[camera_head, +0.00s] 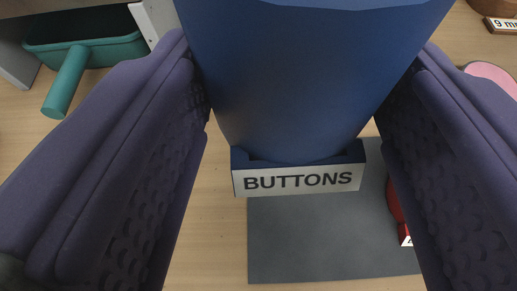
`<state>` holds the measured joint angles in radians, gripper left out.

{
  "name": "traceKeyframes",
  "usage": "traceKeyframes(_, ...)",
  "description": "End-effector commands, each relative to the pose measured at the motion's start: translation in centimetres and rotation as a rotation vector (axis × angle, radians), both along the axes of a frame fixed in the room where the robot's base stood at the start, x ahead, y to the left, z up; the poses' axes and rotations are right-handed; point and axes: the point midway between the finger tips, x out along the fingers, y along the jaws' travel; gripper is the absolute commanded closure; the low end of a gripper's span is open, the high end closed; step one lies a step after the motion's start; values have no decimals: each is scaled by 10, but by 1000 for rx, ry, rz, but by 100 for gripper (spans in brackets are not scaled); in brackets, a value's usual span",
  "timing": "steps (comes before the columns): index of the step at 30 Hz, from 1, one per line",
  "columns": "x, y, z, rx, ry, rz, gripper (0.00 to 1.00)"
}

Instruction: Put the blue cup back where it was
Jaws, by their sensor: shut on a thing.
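The blue cup (305,80) fills the upper middle of the view, large and close. My gripper (300,125) is shut on it, with one purple padded finger pressed along each side. The cup's lower end appears in or just behind a dark blue holder (240,156) with a white label reading "BUTTONS" (298,180). I cannot tell whether the cup touches the bottom of the holder.
A grey mat (310,240) lies on the wooden table (215,230). A red object (394,205) is partly hidden behind the right finger. A teal pan-like container (95,52) with a handle is at upper left. A pink round thing (492,75) and a "9" label (503,25) are at right.

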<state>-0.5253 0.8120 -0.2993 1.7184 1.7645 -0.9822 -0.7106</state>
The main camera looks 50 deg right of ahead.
Motion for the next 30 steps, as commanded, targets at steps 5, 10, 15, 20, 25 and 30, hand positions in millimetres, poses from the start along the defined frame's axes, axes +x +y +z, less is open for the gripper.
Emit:
traceKeyframes(5,0,13,-16,-1,2,-30,75)
traceKeyframes(10,-1,12,-52,-2,1,-31,75)
traceKeyframes(15,-1,12,-75,0,0,-32,75)
traceKeyframes(20,-1,12,-100,-1,1,-32,75)
traceKeyframes(25,-1,11,-103,0,0,-32,75)
traceKeyframes(30,-1,11,-103,0,0,-32,75)
